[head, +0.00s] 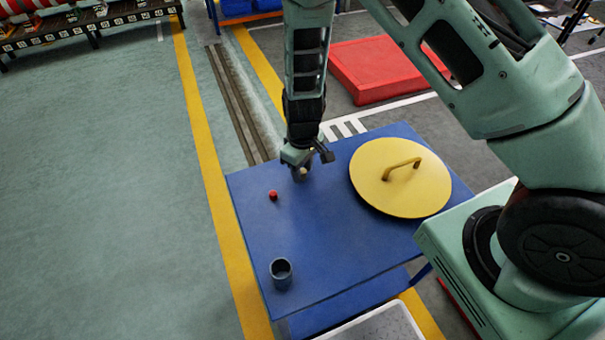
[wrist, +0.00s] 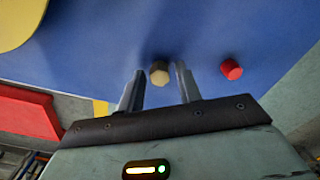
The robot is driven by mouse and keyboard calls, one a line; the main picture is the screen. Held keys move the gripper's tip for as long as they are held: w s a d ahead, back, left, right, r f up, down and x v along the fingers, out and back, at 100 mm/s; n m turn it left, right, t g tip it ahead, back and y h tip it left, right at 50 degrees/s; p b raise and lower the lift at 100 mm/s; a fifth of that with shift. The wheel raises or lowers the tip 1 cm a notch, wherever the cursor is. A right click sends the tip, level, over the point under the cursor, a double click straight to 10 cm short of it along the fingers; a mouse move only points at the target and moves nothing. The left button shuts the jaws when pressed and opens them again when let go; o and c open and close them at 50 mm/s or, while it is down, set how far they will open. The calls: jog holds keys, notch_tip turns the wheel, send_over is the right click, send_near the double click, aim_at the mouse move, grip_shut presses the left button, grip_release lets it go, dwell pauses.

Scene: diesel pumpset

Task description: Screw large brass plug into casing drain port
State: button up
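A brass-coloured hexagonal plug (wrist: 159,74) shows in the wrist view against the blue table top (head: 318,235). My gripper (wrist: 159,70) is open, with one finger on each side of the plug near the fingertips. Gaps show between the plug and both fingers, so it is not gripped. In the head view my gripper (head: 300,173) points down over the far left part of the table, and the plug shows only as a small pale patch at its tips. The casing drain port cannot be made out in either view.
A small red cap-like piece (head: 273,195) lies left of my gripper and shows in the wrist view (wrist: 231,69). A yellow round lid (head: 400,190) with a handle lies at the right. A dark open cup (head: 281,280) stands near the front. The table's middle is clear.

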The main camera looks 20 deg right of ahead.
aim_at(303, 171)
grip_shut()
jog(key=shift+r+p, duration=1.45)
jog(key=shift+r, duration=0.35)
